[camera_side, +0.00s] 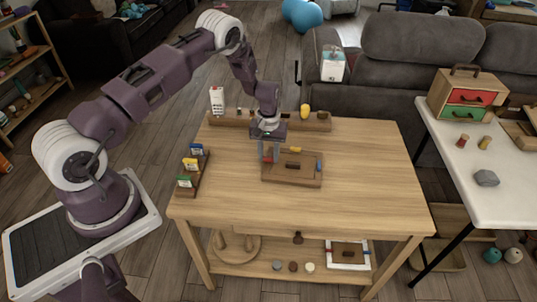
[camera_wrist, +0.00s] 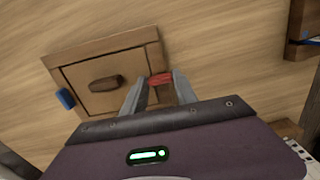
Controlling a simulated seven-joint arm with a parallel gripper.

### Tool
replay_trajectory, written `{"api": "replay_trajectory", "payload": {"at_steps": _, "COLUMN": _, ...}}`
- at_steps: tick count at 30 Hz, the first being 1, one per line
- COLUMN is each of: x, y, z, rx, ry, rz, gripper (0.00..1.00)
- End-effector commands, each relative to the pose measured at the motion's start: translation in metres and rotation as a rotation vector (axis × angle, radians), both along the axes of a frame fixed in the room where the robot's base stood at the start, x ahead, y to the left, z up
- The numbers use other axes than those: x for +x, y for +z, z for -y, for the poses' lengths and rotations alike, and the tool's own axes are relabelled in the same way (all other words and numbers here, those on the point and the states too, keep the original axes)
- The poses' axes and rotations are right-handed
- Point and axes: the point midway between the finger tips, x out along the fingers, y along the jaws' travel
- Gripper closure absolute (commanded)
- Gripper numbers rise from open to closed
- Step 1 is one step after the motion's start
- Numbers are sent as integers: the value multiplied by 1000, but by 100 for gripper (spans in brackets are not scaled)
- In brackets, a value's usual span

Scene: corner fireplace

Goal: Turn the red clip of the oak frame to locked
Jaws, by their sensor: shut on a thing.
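The oak frame (camera_side: 291,181) lies flat on the wooden table, with a dark brown handle (camera_wrist: 106,83) in the middle of its back panel. The red clip (camera_wrist: 161,79) is at the frame's right edge in the wrist view, and my gripper (camera_wrist: 160,82) is shut on it, one finger on each side. The clip appears to lie across that edge. In the side view my gripper (camera_side: 271,158) is over the frame's left edge and largely hides the clip. A blue clip (camera_side: 319,165) is on the opposite edge and a yellow clip (camera_side: 295,149) on the far edge.
A small rack with coloured cards (camera_side: 190,173) stands at the table's left. A wooden ledge (camera_side: 318,122) with small items runs along the back, with a white carton (camera_side: 217,100) at its left end. The table's right and front (camera_side: 370,180) are clear.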

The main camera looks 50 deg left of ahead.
Motion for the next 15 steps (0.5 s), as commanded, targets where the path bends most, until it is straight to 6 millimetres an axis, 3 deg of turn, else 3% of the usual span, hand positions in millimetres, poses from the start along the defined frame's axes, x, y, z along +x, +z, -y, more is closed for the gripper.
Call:
{"api": "replay_trajectory", "payload": {"at_steps": 3, "x": 0, "y": 0, "z": -1, "rx": 1, "ry": 1, "rz": 1, "gripper": 100}}
{"api": "replay_trajectory", "payload": {"at_steps": 4, "x": 0, "y": 0, "z": -1, "rx": 1, "ry": 1, "rz": 2, "gripper": 64}}
{"api": "replay_trajectory", "payload": {"at_steps": 7, "x": 0, "y": 0, "z": -1, "rx": 1, "ry": 1, "rz": 1, "gripper": 44}}
{"api": "replay_trajectory", "payload": {"at_steps": 15, "x": 0, "y": 0, "z": 0, "rx": 1, "ry": 0, "rz": 1, "gripper": 44}}
